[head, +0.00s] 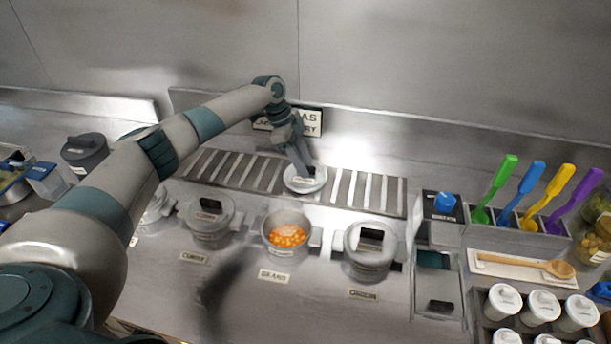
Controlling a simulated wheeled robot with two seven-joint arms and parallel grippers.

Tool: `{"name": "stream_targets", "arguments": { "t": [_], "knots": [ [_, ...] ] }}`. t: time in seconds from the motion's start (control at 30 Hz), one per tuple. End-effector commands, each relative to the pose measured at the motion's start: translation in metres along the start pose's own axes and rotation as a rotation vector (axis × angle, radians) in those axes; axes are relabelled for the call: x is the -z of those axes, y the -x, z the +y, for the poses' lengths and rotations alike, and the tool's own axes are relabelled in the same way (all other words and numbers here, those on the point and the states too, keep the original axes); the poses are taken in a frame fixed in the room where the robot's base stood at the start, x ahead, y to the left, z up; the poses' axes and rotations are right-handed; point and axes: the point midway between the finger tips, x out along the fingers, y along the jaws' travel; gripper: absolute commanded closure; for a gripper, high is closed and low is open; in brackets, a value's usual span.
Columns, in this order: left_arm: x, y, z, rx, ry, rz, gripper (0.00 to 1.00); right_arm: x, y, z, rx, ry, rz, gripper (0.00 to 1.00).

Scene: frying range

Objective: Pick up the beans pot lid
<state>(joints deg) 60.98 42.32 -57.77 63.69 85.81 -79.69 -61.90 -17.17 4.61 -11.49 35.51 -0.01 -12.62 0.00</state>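The beans pot (288,250) stands uncovered at the middle of the counter, with orange beans showing inside and a label in front of it. A round pale lid (318,184) lies on the slatted metal rack behind the pot. My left gripper (305,172) reaches down from above to the middle of this lid. Its fingertips are at the lid's handle, which they mostly hide. I cannot tell whether the fingers are closed on it. My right gripper is not in view.
Lidded pots stand left (208,222) and right (370,252) of the beans pot. The slatted rack (235,172) has free room on both sides of the lid. Coloured utensils (495,188), a wooden spoon (525,262) and white-lidded jars (541,305) are at the right.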

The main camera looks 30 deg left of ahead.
Motion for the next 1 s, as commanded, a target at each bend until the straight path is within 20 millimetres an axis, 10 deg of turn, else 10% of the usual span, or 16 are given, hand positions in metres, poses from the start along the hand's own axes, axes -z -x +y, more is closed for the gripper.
{"name": "stream_targets", "arguments": {
  "t": [0.13,0.3,1.0],
  "knots": [
    [0.0,0.0,0.0,0.0,0.0,0.0,0.65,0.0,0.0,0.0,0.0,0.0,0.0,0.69],
    [0.0,0.001,0.0,0.0,0.0,0.0,1.0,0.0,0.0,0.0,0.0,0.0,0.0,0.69],
    [0.012,0.029,-0.001,0.004,-0.003,0.001,1.0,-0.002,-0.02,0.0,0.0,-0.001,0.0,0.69]
  ]
}}
